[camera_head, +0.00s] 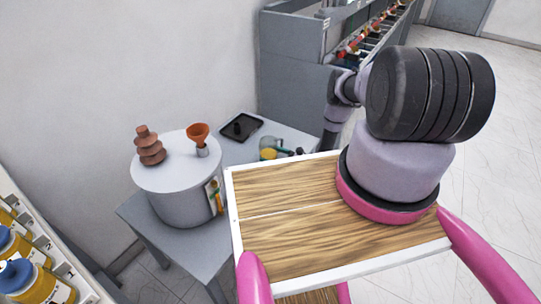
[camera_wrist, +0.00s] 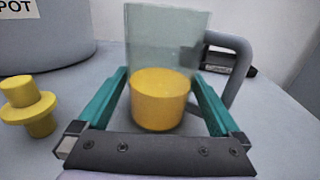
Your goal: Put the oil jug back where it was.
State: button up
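The oil jug (camera_wrist: 163,40) is clear with a grey handle and yellow oil in its lower part. It stands upright between the two teal fingers of my gripper (camera_wrist: 160,90) in the wrist view. The fingers flank the jug closely; whether they press on it is unclear. In the head view the jug (camera_head: 269,148) is at the right part of the grey table (camera_head: 232,150), beside the tank. My gripper (camera_head: 288,152) is just right of it there, partly hidden by the wooden tray top. Whether the jug's base touches the table is not clear.
A round grey tank (camera_head: 180,200) carries a brown ribbed bushing (camera_head: 148,150) and an orange funnel (camera_head: 198,133). A black tray (camera_head: 240,129) lies behind the jug. A yellow flanged part (camera_wrist: 30,105) is close left of my gripper. Shelving with yellow bottles (camera_head: 22,255) is at lower left.

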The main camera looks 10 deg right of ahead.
jog(key=v, duration=1.2)
jog(key=shift+s+r, duration=0.1)
jog(key=shift+r, duration=0.05)
jog(key=w+r+n+g+y, duration=0.1)
jog(key=w+r+n+g, duration=0.25)
jog(key=r, duration=0.65)
jog(key=w+r+n+g, duration=0.3)
jog(key=w+r+n, duration=0.15)
jog(key=r, duration=0.55)
jog(key=a+r+n+g+h, duration=0.2)
jog(key=r+n, duration=0.1)
jog(key=r, duration=0.9)
jog(key=a+r+n+g+h, duration=0.1)
jog(key=r+n+g+h, duration=0.15)
jog(key=r, duration=0.95)
jog(key=s+a+r+n+t+h, duration=0.1)
jog(key=s+r+n+h, duration=0.1)
jog(key=s+r, duration=0.55)
jog(key=s+a+r+n+h, duration=0.1)
jog(key=s+r+n+h, duration=0.2)
jog(key=r, duration=0.8)
jog(key=s+r+n+t+h, duration=0.1)
jog(key=s+r+t+h, duration=0.1)
jog(key=s+r, duration=0.3)
jog(key=s+d+r+n+t+h, duration=0.1)
jog(key=s+r+t, duration=0.3)
jog(key=s, duration=0.9)
jog(key=shift+s+r+n+h, duration=0.35)
jog(key=shift+s+r+h, duration=0.05)
jog(key=shift+r+h, duration=0.05)
